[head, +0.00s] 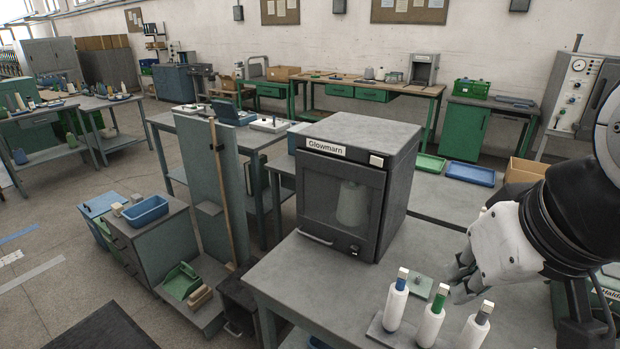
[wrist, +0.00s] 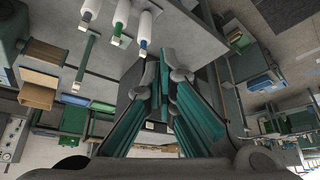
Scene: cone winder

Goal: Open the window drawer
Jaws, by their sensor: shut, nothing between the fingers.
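My gripper (head: 465,280) is shut and empty at the right, above the grey bench and close to the white cones. Its shut fingers also show in the wrist view (wrist: 158,76). I cannot tell for sure which drawer is the window drawer. A grey box labelled "Glowmarn" (head: 350,180) stands on the bench, left of my gripper and apart from it. Its dark front window (head: 340,197) is shut, with a pale cone behind it. A light bar handle (head: 315,237) sits low on its front. Drawers also show under the left bench (head: 42,122) and back bench (head: 372,95).
Several white cones with coloured tops (head: 431,322) stand at the bench's front, close to my gripper. A small green plate with a post (head: 420,286) lies behind them. A tall grey panel (head: 212,180) and a low cabinet (head: 165,235) stand left. Open floor lies at far left.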

